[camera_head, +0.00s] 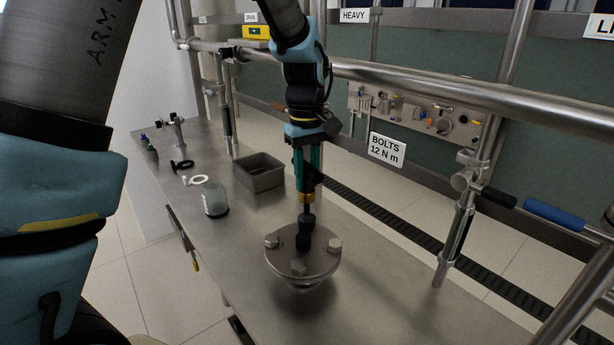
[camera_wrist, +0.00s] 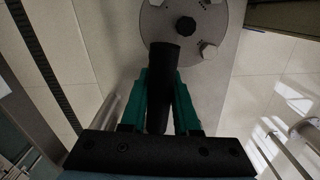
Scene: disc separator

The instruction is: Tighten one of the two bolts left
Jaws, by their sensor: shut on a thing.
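A round steel flange (camera_head: 322,262) stands on the steel table, with a black knob (camera_head: 304,241) at its middle. Hex bolt heads show at its left (camera_head: 271,241), right (camera_head: 335,244) and near side (camera_head: 298,266). My gripper (camera_head: 307,190) has teal fingers, shut on an upright black socket tool (camera_head: 307,217). The tool's lower end is at the flange's far side, behind the knob. In the wrist view the tool (camera_wrist: 165,85) covers part of the flange (camera_wrist: 225,25). A bolt under its end would be hidden; I cannot tell whether the socket touches one.
A grey metal bin (camera_head: 262,178), a clear jar (camera_head: 215,202), and white (camera_head: 196,179) and black (camera_head: 182,165) rings are on the table's left. A steel rail (camera_head: 440,85) and a sign reading "BOLTS 12 N m" (camera_head: 387,149) are behind. The table's front right is clear.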

